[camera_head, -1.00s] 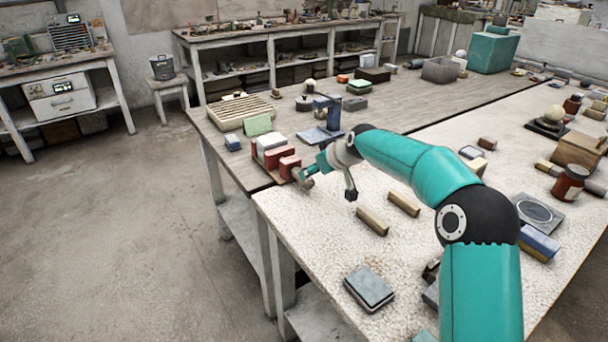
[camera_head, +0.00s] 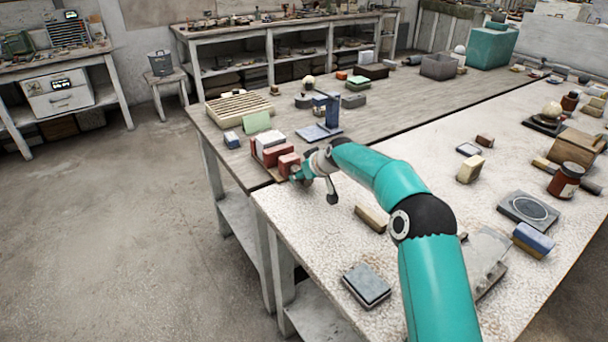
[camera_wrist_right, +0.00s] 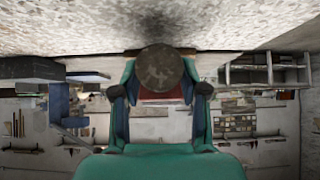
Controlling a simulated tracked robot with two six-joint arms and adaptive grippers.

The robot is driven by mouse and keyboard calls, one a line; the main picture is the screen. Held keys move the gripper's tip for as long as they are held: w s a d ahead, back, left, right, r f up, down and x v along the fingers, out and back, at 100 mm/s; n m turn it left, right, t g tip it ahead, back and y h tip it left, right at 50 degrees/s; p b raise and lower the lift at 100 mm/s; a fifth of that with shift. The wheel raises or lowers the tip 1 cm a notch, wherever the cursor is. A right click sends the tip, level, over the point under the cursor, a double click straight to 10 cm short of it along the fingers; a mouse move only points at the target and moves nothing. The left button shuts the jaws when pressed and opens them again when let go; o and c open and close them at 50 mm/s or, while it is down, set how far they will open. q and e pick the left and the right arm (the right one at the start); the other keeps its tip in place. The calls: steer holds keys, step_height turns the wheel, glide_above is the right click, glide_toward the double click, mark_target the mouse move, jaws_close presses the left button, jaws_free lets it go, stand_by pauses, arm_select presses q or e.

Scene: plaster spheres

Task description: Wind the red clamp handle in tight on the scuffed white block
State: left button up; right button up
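The red clamp (camera_head: 288,162) stands at the near left end of the wooden bench, with a scuffed white block (camera_head: 269,141) between its red parts. In the head view its handle is hidden behind my right gripper (camera_head: 298,173). In the right wrist view the handle's end (camera_wrist_right: 160,72) is a dark, worn round disc. The teal fingers of my right gripper (camera_wrist_right: 160,85) lie along both sides of the disc and appear to touch it. A strip of red clamp (camera_wrist_right: 160,97) shows behind it. My left gripper is in neither view.

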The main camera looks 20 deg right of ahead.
steer(key=c, duration=0.5)
steer(key=shift+d, duration=0.15)
steer(key=shift+c, duration=0.8)
steer(key=shift+r, duration=0.1)
steer(key=shift+m+y+p, duration=0.35)
steer(key=shift+m+y, duration=0.15)
steer(key=shift+y, duration=0.5)
steer(key=shift+d+m+y+p, duration=0.15)
steer(key=shift+m+y+p, duration=0.25)
steer(key=shift+y, duration=0.1)
steer(key=shift+r+m+y+p, duration=0.1)
steer(key=shift+m+y+p, duration=0.3)
steer(key=shift+y+p, duration=0.8)
steer(key=shift+p, duration=0.25)
